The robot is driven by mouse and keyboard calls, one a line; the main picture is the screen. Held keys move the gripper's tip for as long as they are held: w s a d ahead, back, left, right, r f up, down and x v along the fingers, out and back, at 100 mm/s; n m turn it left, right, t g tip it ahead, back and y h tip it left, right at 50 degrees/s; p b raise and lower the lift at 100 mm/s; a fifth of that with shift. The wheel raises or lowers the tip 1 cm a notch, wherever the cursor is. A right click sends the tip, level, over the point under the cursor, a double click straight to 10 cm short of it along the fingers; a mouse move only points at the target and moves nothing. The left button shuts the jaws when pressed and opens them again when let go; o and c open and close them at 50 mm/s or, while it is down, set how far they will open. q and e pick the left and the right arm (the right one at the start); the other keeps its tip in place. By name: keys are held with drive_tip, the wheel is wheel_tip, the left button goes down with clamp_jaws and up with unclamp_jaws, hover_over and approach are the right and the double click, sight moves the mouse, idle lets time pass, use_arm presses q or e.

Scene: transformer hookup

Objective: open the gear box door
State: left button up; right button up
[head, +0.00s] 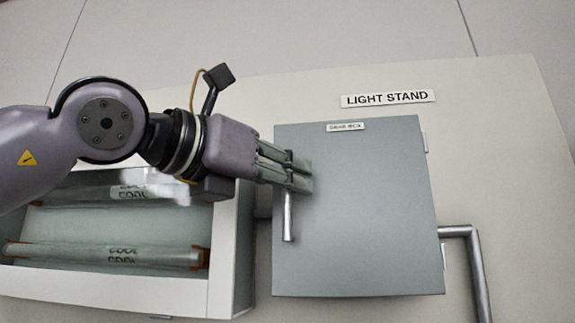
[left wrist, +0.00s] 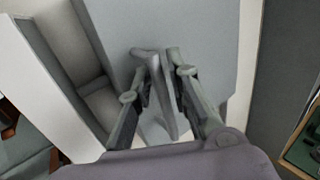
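The gear box (head: 370,220) is a grey box on the wall panel with its door closed. A small label (head: 345,127) is at its top, and hinges show at its right edge. A vertical bar handle (head: 288,218) is near the door's left edge. My left gripper (head: 298,178) reaches in from the left, with its fingers at the handle's upper part. In the left wrist view, the two fingers (left wrist: 158,75) are close together around the handle, shut on it. The fingers hide the handle's top. My right gripper is not in view.
An open white-framed box (head: 228,265) with tubes labelled "COOL" (head: 110,255) is left of the gear box, below my left arm. A "LIGHT STAND" sign (head: 388,98) is above. A grey pipe (head: 477,270) bends down at the right.

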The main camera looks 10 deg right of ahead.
use_arm(q)
drive_tip(key=shift+c, duration=0.5)
clamp_jaws()
idle(0.3)
